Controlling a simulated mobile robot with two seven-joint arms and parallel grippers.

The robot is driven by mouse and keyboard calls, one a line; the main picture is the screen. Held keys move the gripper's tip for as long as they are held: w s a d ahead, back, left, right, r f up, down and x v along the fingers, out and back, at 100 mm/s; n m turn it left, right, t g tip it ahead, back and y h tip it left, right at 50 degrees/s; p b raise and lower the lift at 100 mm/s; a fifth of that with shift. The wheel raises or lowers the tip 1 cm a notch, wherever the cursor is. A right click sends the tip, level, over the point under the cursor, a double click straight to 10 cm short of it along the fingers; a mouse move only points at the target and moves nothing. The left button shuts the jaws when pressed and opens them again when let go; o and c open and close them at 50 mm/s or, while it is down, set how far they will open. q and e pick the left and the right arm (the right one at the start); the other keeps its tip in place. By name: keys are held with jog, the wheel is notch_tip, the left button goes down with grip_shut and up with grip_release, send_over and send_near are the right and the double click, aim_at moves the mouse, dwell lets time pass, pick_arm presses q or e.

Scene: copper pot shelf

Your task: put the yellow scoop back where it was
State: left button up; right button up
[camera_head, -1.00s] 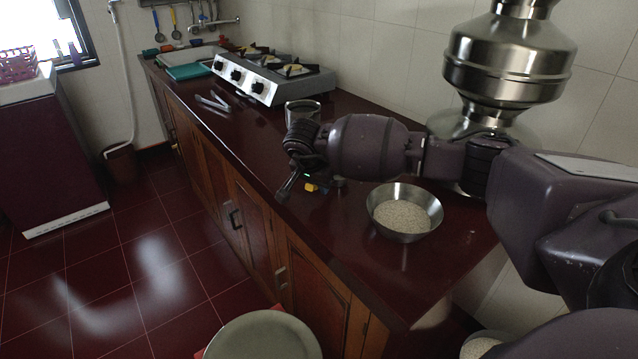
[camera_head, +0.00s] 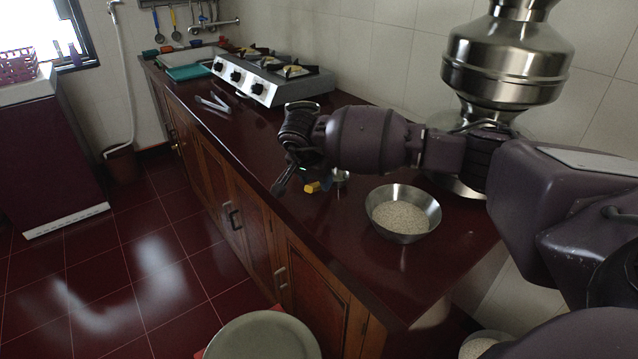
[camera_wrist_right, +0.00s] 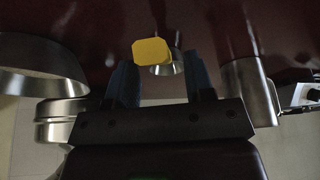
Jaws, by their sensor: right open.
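The yellow scoop (camera_head: 313,187) is on the dark red counter (camera_head: 350,255), near its front edge, just below my right gripper (camera_head: 312,181). In the right wrist view its yellow end (camera_wrist_right: 152,52) lies between and slightly beyond the fingertips, with a small round metal part behind it. My right gripper is open; its two fingers (camera_wrist_right: 160,80) stand apart with a gap on each side of the yellow end. My left gripper is not in view.
A metal bowl of grain (camera_head: 403,214) stands to the right of the scoop. Stacked steel pots (camera_head: 505,60) stand behind it. A metal mug (camera_wrist_right: 247,95) shows at right in the wrist view. Tongs (camera_head: 212,103) and a gas stove (camera_head: 262,78) are farther back.

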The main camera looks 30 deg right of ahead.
jog(key=p+v, duration=0.1)
jog(key=v, duration=0.7)
jog(key=shift+s+a+r, duration=0.1)
jog(key=shift+a+r, duration=0.05)
jog(key=shift+r, duration=0.2)
jog(key=shift+a+r, duration=0.1)
jog(key=shift+r, duration=0.15)
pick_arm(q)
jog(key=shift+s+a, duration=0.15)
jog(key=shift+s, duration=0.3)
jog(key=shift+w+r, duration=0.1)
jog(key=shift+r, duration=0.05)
